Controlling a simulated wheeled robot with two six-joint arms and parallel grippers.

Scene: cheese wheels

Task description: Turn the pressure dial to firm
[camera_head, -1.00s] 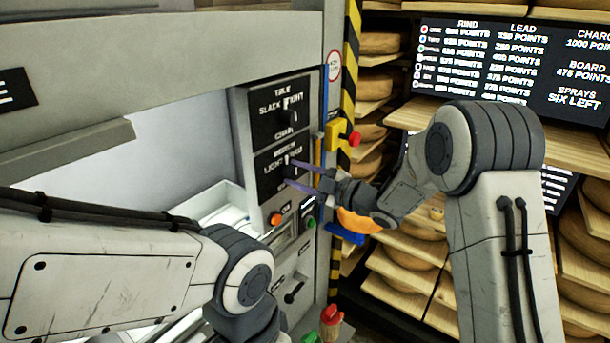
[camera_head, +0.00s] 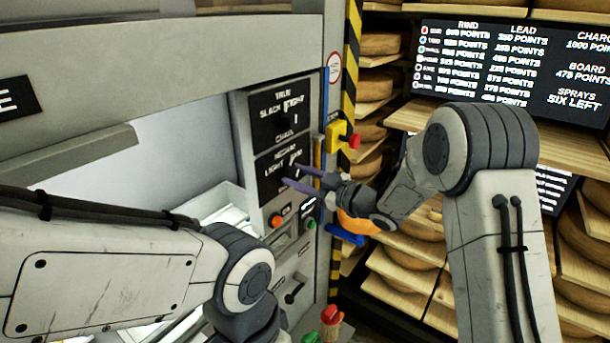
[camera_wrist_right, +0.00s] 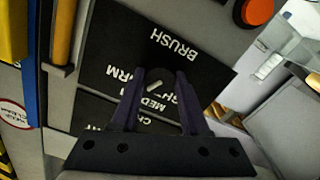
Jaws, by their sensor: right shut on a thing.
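The pressure dial (camera_wrist_right: 153,76) is a small dark round knob with a pale mark, set in the lower black panel (camera_head: 267,185). The panel's lettering includes light, medium, firm and brush. In the right wrist view the dial sits between my right gripper's (camera_wrist_right: 156,84) two purple fingers, upside down to the lettering. The gripper is shut on it. In the head view my right gripper (camera_head: 291,175) reaches the panel from the right and its fingers cover most of the dial. The pale mark is slanted; which word it points to is unclear. My left gripper is out of view.
An upper black panel (camera_head: 278,112) with its own knob is just above. Below are an orange button (camera_head: 276,220) and a green button (camera_head: 311,223). A yellow box with a red button (camera_head: 354,141) stands right of the panels. Cheese shelves (camera_head: 408,274) fill the right side.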

